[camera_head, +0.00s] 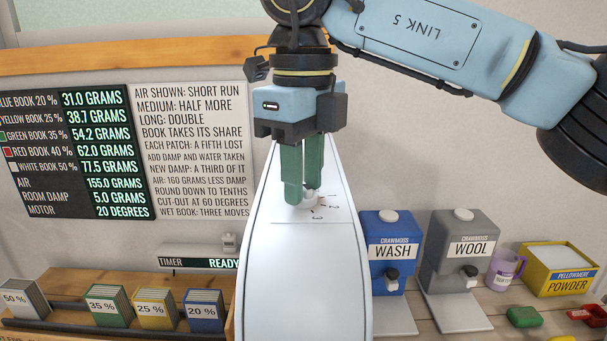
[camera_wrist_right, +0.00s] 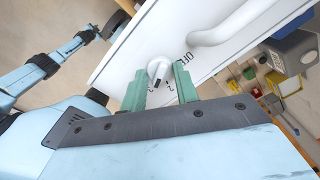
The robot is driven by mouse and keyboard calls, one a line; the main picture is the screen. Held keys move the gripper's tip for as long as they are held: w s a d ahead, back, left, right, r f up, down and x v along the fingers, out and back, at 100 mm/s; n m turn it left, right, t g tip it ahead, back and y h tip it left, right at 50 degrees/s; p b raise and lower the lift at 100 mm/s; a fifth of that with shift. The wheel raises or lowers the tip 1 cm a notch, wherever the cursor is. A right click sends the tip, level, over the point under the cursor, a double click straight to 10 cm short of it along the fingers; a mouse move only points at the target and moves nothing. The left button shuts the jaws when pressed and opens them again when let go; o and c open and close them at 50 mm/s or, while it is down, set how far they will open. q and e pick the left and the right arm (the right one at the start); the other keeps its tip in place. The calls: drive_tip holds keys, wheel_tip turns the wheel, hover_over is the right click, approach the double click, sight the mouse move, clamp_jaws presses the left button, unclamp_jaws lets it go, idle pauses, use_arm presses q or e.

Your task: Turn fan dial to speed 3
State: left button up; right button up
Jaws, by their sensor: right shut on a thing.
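The fan is a tall white housing (camera_head: 303,270) in the middle of the head view. Its top also shows as a white panel (camera_wrist_right: 130,55) in the right wrist view. The dial is a small white knob (camera_wrist_right: 158,68) with a dark pointer mark, ringed by printed labels including OFF. In the head view the dial (camera_head: 311,197) is partly hidden by green fingers, with numbers printed beside it. My right gripper (camera_head: 302,196) points down and is shut on the dial, one finger on each side. Which number the pointer meets is unclear. My left gripper is not in view.
A white curved handle (camera_wrist_right: 235,25) rises from the panel near the dial. Blue WASH (camera_head: 391,250) and grey WOOL (camera_head: 458,250) dispensers stand to the right, with a yellow powder box (camera_head: 560,270). Coloured books (camera_head: 108,306) and a timer (camera_head: 200,263) are at left.

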idle(0.3)
drive_tip(key=o, duration=1)
wheel_tip(320, 180, up, 13)
drive_tip(key=p, duration=0.2)
drive_tip(key=shift+r+p, duration=0.2)
drive_tip(key=shift+p, duration=0.15)
